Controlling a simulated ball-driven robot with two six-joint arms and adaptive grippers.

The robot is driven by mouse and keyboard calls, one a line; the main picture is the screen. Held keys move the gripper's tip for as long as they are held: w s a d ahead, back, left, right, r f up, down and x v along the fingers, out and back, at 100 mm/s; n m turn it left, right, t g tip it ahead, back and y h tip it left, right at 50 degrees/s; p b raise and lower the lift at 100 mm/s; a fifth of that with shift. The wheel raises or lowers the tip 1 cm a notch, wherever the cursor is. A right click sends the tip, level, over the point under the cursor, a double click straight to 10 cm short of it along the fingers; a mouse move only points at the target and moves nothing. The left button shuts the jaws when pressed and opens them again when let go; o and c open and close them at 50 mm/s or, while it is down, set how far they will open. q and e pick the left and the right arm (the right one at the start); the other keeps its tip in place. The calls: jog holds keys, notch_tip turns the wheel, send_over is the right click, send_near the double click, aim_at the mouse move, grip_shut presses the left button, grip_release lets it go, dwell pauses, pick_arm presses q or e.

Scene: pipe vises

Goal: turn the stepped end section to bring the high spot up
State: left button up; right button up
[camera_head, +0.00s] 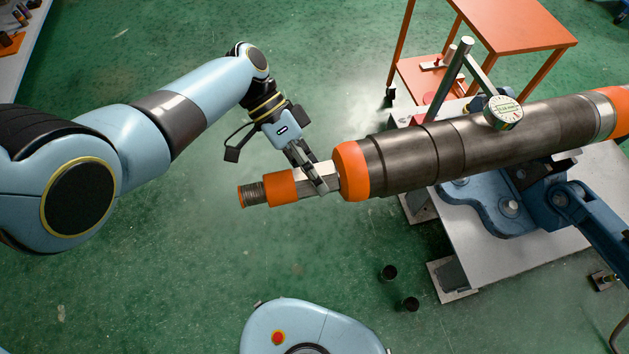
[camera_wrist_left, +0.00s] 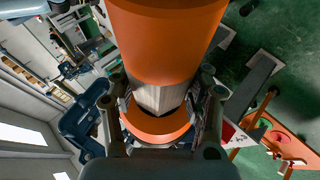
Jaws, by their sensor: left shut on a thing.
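The stepped end section juts left from the large dark pipe (camera_head: 470,140) in the head view. It has a threaded tip (camera_head: 255,194), an orange collar (camera_head: 281,188) and a pale metal neck. My left gripper (camera_head: 318,182) is shut on this neck, between the collar and the pipe's orange end band (camera_head: 351,171). The wrist view shows the metal neck (camera_wrist_left: 160,97) between my left fingers (camera_wrist_left: 163,112), with orange on both sides. A round dial gauge (camera_head: 503,113) sits at the top of the pipe; its reading is too small to tell. My right gripper is not in view.
A blue vise (camera_head: 482,207) holds the pipe over a grey bench (camera_head: 475,250). A metal post with an arm (camera_head: 447,80) stands behind the pipe. An orange table (camera_head: 520,25) is at the back. Two small dark cylinders (camera_head: 389,272) are on the green floor.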

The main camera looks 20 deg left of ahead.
pick_arm(q)
jog(key=g+h+b, duration=0.1)
jog(key=g+b, duration=0.1)
jog(key=b, duration=0.2)
jog(key=f+n+g+h+b, duration=0.1)
jog(key=g+h+b, duration=0.1)
jog(key=b, duration=0.2)
jog(key=shift+f+n, duration=0.1)
jog(key=shift+n, duration=0.2)
jog(key=shift+r+n+g+h+b, duration=0.2)
jog(key=shift+g+h+b, duration=0.2)
jog(key=shift+h+b, duration=0.3)
jog(key=shift+r+n+g+h+b, duration=0.15)
jog(key=shift+g+h+b, duration=0.3)
jog(key=shift+b, duration=0.45)
jog(key=shift+h, duration=0.25)
jog(key=o, duration=1.2)
jog(key=shift+c, duration=0.2)
